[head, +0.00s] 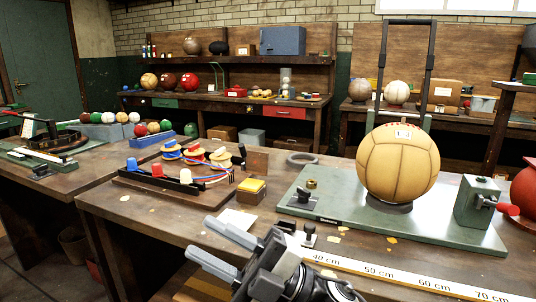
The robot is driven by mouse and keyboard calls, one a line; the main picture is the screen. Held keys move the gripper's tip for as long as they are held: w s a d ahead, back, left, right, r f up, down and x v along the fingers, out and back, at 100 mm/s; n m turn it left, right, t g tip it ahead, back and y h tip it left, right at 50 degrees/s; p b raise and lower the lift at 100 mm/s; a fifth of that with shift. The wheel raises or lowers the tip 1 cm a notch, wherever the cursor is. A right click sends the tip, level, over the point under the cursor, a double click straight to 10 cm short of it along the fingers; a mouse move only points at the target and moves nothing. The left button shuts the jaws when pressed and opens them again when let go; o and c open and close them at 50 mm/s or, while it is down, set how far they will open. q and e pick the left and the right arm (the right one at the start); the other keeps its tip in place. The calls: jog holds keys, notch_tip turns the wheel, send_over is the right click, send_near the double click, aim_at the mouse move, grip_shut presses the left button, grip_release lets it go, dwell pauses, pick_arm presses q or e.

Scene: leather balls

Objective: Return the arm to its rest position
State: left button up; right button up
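My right gripper (202,237) is at the bottom middle of the head view, in front of the near edge of the workbench (140,203). Its two grey fingers point left with a gap between them, and nothing shows in that gap. My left gripper is not in view. A large tan leather ball (398,170) sits on a dark ring on the green base plate (330,205), to the right of and beyond the gripper. A tall black handle-like frame stands behind the ball.
A measuring strip (410,280) lies along the bench's front edge near my gripper. A wooden tray (170,185) holds thread spools. A yellow-topped block (251,187) and a white card (238,218) lie nearby. A red round object (525,195) is at the right edge.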

jog(key=w+d+f+m+t+h+p, duration=0.1)
jog(key=d+f+m+t+h, duration=0.65)
jog(key=m, duration=0.45)
jog(key=w+d+f+m+t+h, duration=0.1)
jog(key=d+f+m+t+h, duration=0.5)
jog(key=f+m+t+h, duration=0.45)
jog(key=s+d+f+m+g+h, duration=0.1)
jog(key=s+d+f+m+g, duration=0.2)
jog(key=s+f, duration=0.3)
jog(key=s+d+f+m+g+h, duration=0.1)
jog(key=s+d+f+m+g, duration=0.3)
jog(key=s+f+g, duration=0.2)
jog(key=shift+s+d+f+h+p, duration=0.15)
jog(key=shift+s+f+h+p, duration=0.2)
jog(key=shift+f, duration=0.2)
